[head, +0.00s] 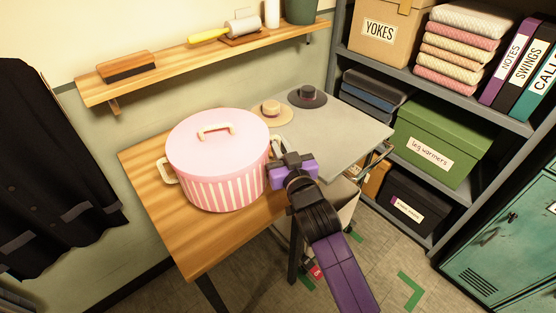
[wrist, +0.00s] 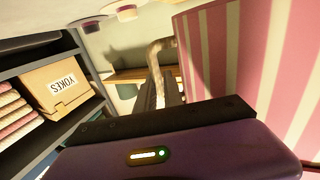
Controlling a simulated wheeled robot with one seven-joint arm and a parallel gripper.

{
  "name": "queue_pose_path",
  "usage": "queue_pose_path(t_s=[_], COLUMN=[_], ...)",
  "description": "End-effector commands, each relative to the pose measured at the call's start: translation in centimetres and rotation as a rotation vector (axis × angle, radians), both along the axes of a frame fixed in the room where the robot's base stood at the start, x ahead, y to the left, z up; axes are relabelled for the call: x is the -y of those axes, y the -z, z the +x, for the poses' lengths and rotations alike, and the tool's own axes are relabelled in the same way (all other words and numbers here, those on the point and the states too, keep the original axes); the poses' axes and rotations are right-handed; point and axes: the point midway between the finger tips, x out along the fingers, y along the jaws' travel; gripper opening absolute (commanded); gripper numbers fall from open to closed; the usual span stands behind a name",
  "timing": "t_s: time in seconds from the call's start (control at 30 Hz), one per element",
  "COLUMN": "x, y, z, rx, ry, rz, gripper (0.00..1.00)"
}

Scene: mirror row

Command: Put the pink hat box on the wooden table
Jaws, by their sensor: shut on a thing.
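The pink hat box (head: 222,158) is round, with pink and cream striped sides, a pink lid and cream handles. In the head view it is over the wooden table (head: 195,258) and looks upright; I cannot tell whether its base touches the top. My gripper (head: 277,152) is at the box's right side, shut on its right handle. In the wrist view the striped wall (wrist: 250,60) fills the right, and the cream handle (wrist: 160,48) is between the fingers. The grip itself is partly hidden by my gripper's body.
A grey cart top (head: 335,130) with a tan hat (head: 271,113) and a dark hat (head: 307,95) adjoins the table's right. A wall shelf (head: 180,72) is behind. Metal shelving (head: 425,78) stands at right. A dark coat (head: 50,165) hangs at left. The table's front is bare.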

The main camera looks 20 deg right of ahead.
Motion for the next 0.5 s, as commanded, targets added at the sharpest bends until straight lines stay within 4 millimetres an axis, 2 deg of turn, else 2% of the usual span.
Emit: queue_pose_path(t_s=[0.27, 0.5], x=[0.0, -0.1], y=[2.2, 5.4], z=[0.0, 0.1], rx=[0.004, 0.004], ry=[-0.001, -0.002], rz=[0.003, 0.002], gripper=[0.0, 0.0])
